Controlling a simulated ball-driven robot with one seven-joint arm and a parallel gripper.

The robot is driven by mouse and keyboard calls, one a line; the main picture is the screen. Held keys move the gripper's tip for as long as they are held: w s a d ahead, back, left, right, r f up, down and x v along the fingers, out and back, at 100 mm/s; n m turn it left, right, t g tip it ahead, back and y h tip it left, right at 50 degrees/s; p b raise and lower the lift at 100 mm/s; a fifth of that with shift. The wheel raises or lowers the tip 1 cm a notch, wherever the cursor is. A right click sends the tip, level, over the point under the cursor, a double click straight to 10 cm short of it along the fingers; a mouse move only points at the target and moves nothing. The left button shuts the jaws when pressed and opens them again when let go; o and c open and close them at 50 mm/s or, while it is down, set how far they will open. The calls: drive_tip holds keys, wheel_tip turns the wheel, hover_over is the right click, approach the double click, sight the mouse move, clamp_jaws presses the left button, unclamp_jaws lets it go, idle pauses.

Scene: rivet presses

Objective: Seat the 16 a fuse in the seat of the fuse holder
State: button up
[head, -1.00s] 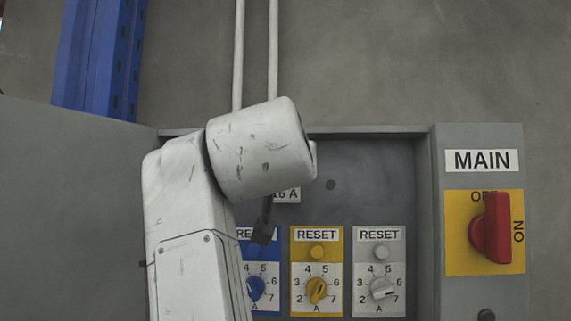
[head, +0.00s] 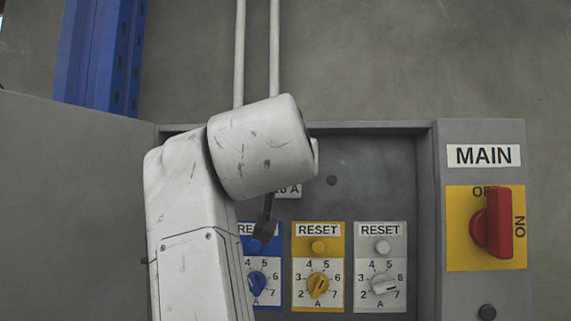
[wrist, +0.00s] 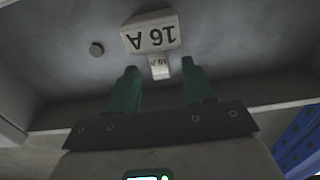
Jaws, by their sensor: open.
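My gripper (wrist: 160,65) is open, with one teal finger on each side of the fuse and a visible gap to each. I cannot tell whether the fuse is in the holder's seat; the holder itself is not clearly seen. In the head view the 16 A label (head: 289,192) is partly covered by my arm, and a dark part of my gripper (head: 265,218) shows below it.
Below the label in the head view are blue (head: 257,284), yellow (head: 318,267) and grey (head: 380,267) RESET panels with dials. A red MAIN switch (head: 494,223) sticks out at the right. The open cabinet door (head: 70,210) stands at the left.

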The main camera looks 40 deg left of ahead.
drive_tip(key=b+v, duration=0.4)
drive_tip(key=v, duration=0.7)
drive_tip(key=shift+w, duration=0.1)
